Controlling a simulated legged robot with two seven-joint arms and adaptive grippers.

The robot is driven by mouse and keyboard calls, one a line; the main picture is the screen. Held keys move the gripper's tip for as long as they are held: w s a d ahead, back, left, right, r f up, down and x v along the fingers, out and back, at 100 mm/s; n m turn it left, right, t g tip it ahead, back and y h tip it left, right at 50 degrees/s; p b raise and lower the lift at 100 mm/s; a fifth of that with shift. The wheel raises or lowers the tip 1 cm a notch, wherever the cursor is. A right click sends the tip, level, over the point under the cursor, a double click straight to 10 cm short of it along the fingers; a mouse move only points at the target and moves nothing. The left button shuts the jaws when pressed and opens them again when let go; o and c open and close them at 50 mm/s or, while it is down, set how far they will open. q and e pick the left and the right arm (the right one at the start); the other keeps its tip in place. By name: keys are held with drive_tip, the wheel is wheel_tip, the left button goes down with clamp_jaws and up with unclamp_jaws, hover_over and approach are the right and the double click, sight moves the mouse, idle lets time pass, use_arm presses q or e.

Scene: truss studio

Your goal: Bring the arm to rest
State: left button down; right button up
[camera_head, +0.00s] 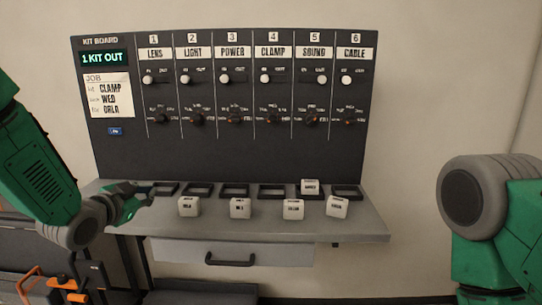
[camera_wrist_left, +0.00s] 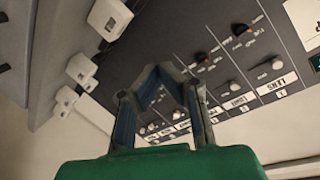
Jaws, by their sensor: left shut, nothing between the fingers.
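My left gripper (camera_head: 146,193) is at the left end of the grey shelf (camera_head: 372,226), close to the leftmost dark tray. Its fingers point right in the head view. In the left wrist view the fingers of the left gripper (camera_wrist_left: 160,70) come together with nothing between them. My right arm stands at the right edge of the head view, and its gripper is out of the picture.
The kit board (camera_head: 220,152) with knobs and switches rises behind the shelf. Several white blocks (camera_head: 240,208) stand on the shelf; another (camera_head: 310,187) sits at the SOUND tray. A drawer handle (camera_head: 231,260) is below. Orange-handled items (camera_head: 48,283) are at lower left.

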use_arm(q)
drive_tip(key=s+d+f+n+g+y+b, duration=0.1)
drive_tip(key=s+f+n+g, duration=0.1)
drive_tip(key=s+f, duration=0.55)
drive_tip(key=s+f+n+g+b, duration=0.1)
drive_tip(key=s+f+g, duration=0.3)
drive_tip(key=f, duration=0.7)
drive_tip(key=s+d+f+n+g+y+b, duration=0.1)
drive_tip(key=s+f+n, duration=0.1)
drive_tip(key=s+f, duration=0.65)
drive_tip(key=s+f+n+g, duration=0.1)
drive_tip(key=s+f, duration=0.3)
drive_tip(key=s, duration=0.4)
drive_tip(key=s+f+n+g+b, duration=0.1)
drive_tip(key=s+f+g, duration=0.3)
drive_tip(key=s, duration=0.4)
drive_tip(key=s+f+n+g+y+b, duration=0.1)
drive_tip(key=s+f+g, duration=0.1)
drive_tip(key=s+f, duration=0.3)
drive_tip(key=s, duration=0.4)
drive_tip(key=shift+f+g, duration=0.15)
drive_tip(key=shift+g, duration=0.15)
drive_tip(key=shift+w+a, duration=0.15)
drive_tip(key=shift+w, duration=0.05)
